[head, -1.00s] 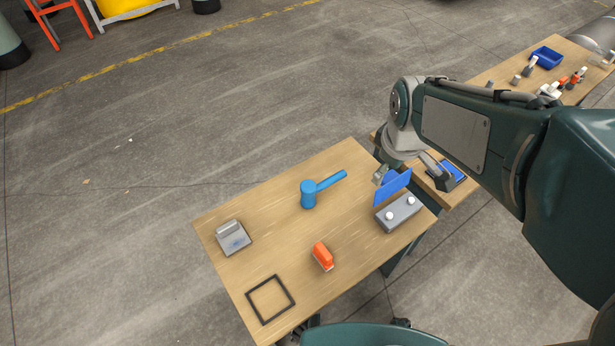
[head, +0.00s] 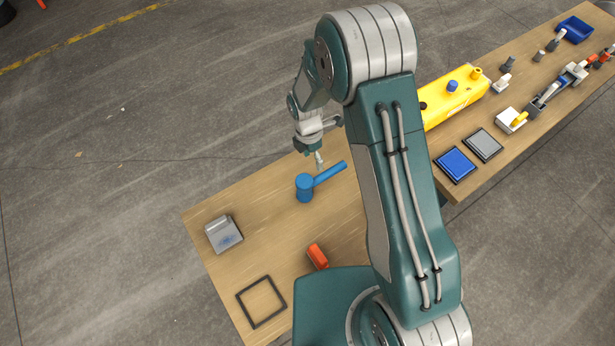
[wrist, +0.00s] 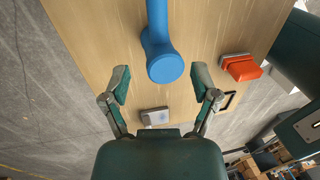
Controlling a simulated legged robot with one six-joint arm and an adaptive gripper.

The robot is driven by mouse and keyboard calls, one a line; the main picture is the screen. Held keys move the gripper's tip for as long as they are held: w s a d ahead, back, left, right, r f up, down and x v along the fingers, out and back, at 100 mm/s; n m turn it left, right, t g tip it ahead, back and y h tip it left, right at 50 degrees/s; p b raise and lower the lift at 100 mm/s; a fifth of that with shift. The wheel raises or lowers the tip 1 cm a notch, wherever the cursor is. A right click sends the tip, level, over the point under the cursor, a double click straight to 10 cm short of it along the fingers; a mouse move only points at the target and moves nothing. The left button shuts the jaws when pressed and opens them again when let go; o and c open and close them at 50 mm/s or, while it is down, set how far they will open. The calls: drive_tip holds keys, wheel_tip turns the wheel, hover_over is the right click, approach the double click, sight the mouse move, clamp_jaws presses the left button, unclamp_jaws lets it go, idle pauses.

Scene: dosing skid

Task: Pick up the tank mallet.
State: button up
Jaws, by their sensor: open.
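The blue tank mallet (head: 304,188) lies on the wooden table (head: 200,215), its handle slanting up and right from its round head. My gripper (head: 319,163) is above the table close to the mallet's handle, pointing down. In the wrist view the mallet (wrist: 164,62) runs down from the top edge, its head lying ahead of my gripper (wrist: 161,78). The two fingers are spread apart with nothing between them. In the head view the fingertips are small, and I cannot tell their exact height above the handle.
A grey block (head: 224,235), an orange object (head: 317,256) and a black square frame (head: 261,302) lie on the same table. A longer table at right holds a yellow box (head: 455,97), a blue pad (head: 455,165) and several fittings. My arm hides the table's right part.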

sight(317, 177)
drive_tip(key=f, duration=0.3)
drive_tip(key=s+f, duration=0.1)
drive_tip(key=f, duration=0.1)
drive_tip(key=shift+d+f, duration=0.2)
drive_tip(key=shift+d, duration=0.1)
drive_tip(key=f, duration=0.5)
drive_tip(key=shift+s+d+f, duration=0.1)
drive_tip(key=shift+d, duration=0.3)
clamp_jaws()
